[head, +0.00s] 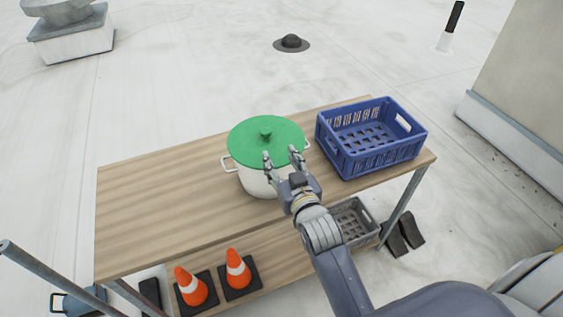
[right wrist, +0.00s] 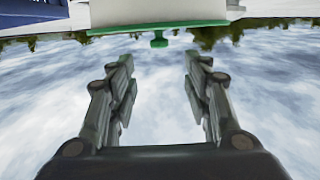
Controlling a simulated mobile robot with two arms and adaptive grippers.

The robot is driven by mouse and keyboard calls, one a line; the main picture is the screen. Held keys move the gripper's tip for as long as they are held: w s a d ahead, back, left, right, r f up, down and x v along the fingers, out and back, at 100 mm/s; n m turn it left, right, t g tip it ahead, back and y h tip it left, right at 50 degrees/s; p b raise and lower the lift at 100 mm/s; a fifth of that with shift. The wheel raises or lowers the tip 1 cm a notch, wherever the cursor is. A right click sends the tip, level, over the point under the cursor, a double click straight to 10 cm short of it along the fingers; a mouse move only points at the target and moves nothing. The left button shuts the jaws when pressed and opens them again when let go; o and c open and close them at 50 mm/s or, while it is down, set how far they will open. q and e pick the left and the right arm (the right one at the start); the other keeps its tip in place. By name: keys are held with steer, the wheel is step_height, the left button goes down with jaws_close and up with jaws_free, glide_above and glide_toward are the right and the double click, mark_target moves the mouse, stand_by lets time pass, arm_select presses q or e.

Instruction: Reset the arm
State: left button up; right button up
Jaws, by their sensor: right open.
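My right gripper (head: 281,156) is open, with nothing between its fingers. In the head view its fingertips overlap the front right part of a white pot (head: 256,184) with a green lid (head: 250,135). The pot stands upright on the wooden table (head: 160,200), and the lid sits on it with its knob up. In the right wrist view the picture is upside down. There the open fingers (right wrist: 158,62) point towards the lid's edge (right wrist: 190,23) and knob (right wrist: 158,42), with a visible gap. My left gripper is not in view.
A blue crate (head: 385,160) stands on the table right of the pot. The tabletop's left half is clear. Two orange cones (head: 237,268) and a grey crate (head: 371,237) are on the lower shelf. A grey wall (head: 530,70) rises at the right.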

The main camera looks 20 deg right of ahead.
stand_by(0.5)
steer(key=s+f+n+g, duration=0.1)
steer(key=s+f+g, duration=0.3)
steer(key=s, duration=0.6)
steer(key=s+d+f+n+g, duration=0.1)
steer(key=s+f+g, duration=0.4)
steer(key=s, duration=0.4)
steer(key=s+f+g, duration=0.4)
steer(key=s, duration=0.6)
step_height(320, 180, down, 27)
steer(key=g+b, duration=0.1)
steer(key=s+d+f+g+b, duration=0.1)
steer(key=s+d+f, duration=0.2)
steer(key=s+f, duration=1.5)
steer(key=shift+n+y, duration=0.3)
steer(key=shift+n, duration=0.1)
